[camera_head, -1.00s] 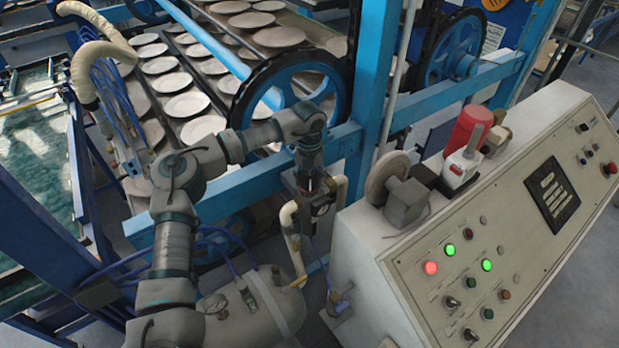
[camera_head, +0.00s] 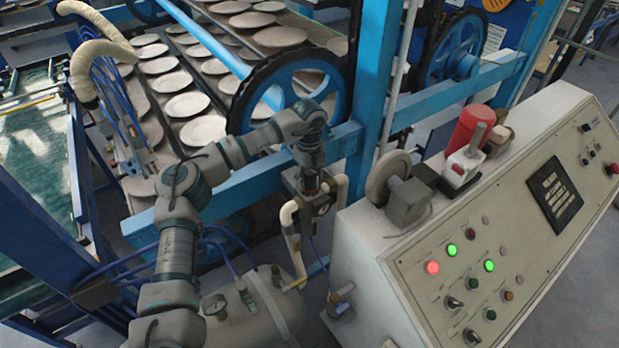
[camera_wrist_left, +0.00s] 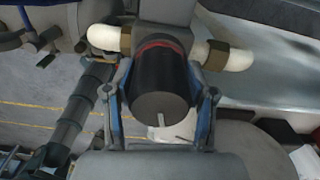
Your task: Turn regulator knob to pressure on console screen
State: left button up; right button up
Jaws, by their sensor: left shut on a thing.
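The regulator knob (camera_wrist_left: 160,92) is a black cylinder with a red ring at its base. It fills the middle of the left wrist view, with a pale mark on its near face. My left gripper (camera_wrist_left: 160,105) has a finger on each side of the knob and is shut on it. In the head view the left gripper (camera_head: 311,183) points down onto the regulator beside the blue frame, and hides most of the knob. The console screen (camera_head: 555,193) is a dark panel with pale lines, too small to read. My right gripper is not in view.
A blue post (camera_head: 375,90) stands close behind the arm.

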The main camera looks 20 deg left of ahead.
aim_at(309, 169)
pick_arm(q)
jog(key=shift+r+n, duration=0.1)
jog(key=shift+n, duration=1.2)
jog(key=o, duration=1)
jog(key=shift+o, duration=0.8)
jog(key=shift+r, duration=0.2)
notch_tip(309, 169, up, 11)
jog(key=shift+w+r, duration=0.15)
jog(key=shift+r, duration=0.05)
jog(key=shift+f, duration=0.15)
